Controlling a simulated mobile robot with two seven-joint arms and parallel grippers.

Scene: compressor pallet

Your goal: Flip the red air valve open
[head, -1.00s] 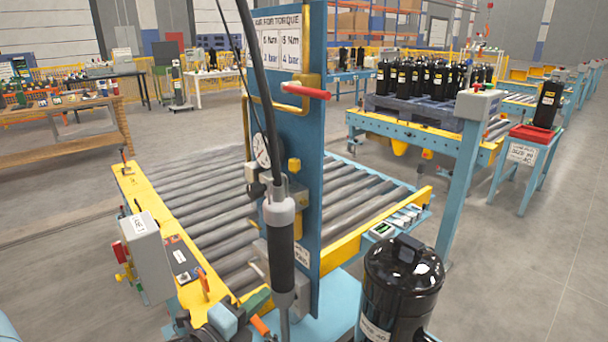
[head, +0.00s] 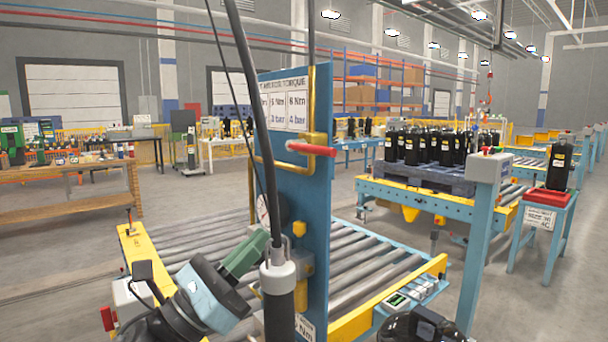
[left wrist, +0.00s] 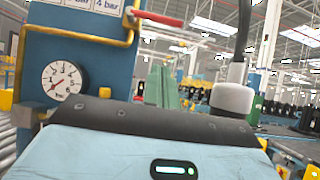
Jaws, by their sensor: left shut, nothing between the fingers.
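The red air valve lever (head: 311,149) sticks out to the right from a brass-yellow valve on the blue panel (head: 318,220), below the torque sheet. It also shows at the top of the left wrist view (left wrist: 158,19), lying roughly level. My left gripper (head: 250,249), with green fingers, is shut and empty, below and left of the lever and apart from it. In the left wrist view its green fingers (left wrist: 160,88) point forward, to the right of the panel. My right gripper is not in view.
A grey and black tool (head: 278,290) hangs on a dark hose close to my left fingers. A round pressure gauge (left wrist: 62,80) sits on the panel, with yellow piping above. A roller conveyor (head: 365,270) lies behind. A black compressor (head: 418,325) is at the bottom edge.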

